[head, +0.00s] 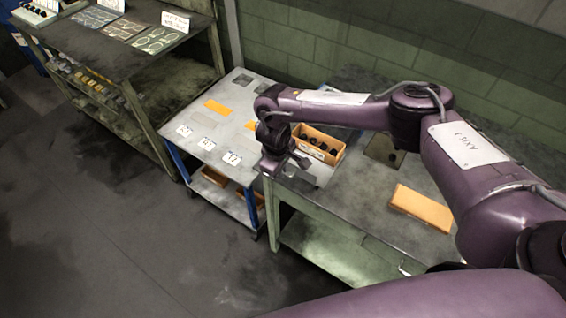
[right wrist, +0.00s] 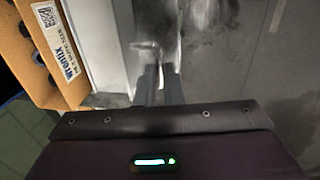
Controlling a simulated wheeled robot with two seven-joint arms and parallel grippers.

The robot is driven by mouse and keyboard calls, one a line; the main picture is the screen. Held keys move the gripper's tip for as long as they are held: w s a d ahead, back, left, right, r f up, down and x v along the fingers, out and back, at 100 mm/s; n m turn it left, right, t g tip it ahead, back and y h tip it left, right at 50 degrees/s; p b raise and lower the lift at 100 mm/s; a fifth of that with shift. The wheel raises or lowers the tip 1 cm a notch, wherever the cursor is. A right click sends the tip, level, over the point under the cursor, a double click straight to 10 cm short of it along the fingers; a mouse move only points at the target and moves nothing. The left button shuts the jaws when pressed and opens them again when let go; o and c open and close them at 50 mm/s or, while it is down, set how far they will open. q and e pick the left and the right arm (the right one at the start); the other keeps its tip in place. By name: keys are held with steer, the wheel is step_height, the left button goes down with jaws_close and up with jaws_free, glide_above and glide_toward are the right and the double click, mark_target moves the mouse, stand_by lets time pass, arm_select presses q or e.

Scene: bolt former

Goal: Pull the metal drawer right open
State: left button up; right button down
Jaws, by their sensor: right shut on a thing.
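My right gripper (head: 273,163) points down at the left end of the green-framed bench (head: 365,190). In the right wrist view its fingers (right wrist: 159,88) are shut on a small pale metal piece (right wrist: 150,48). This piece lies beside a light grey metal part (right wrist: 98,45); I cannot tell whether they belong to the metal drawer. On the bench's front side, a flat grey panel with a small pale handle (head: 404,271) shows at lower right, apart from my right gripper. I cannot tell whether it is the drawer's front. My left gripper is out of view.
An orange bin (head: 330,146) with dark parts stands close by my right gripper; its labelled wall (right wrist: 62,65) shows in the wrist view. An orange box (head: 421,208) lies farther right. A grey table (head: 208,122) and shelving (head: 140,60) stand left. The floor (head: 110,225) is clear.

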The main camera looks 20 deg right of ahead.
steer(key=shift+a+r, duration=0.1)
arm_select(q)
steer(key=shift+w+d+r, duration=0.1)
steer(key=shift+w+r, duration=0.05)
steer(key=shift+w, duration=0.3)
arm_select(e)
steer(key=shift+s+a, duration=0.1)
steer(key=c, duration=1.5)
jaws_free()
steer(key=shift+s, duration=0.1)
steer(key=shift+c, duration=0.2)
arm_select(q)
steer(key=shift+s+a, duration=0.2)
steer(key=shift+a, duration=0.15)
arm_select(e)
steer(key=shift+r, duration=0.2)
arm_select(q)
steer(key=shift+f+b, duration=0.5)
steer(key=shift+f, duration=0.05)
arm_select(e)
step_height(320, 180, up, 7)
steer(key=a, duration=0.1)
steer(key=shift+s, duration=0.4)
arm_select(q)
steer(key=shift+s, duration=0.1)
arm_select(e)
steer(key=shift+a, duration=0.1)
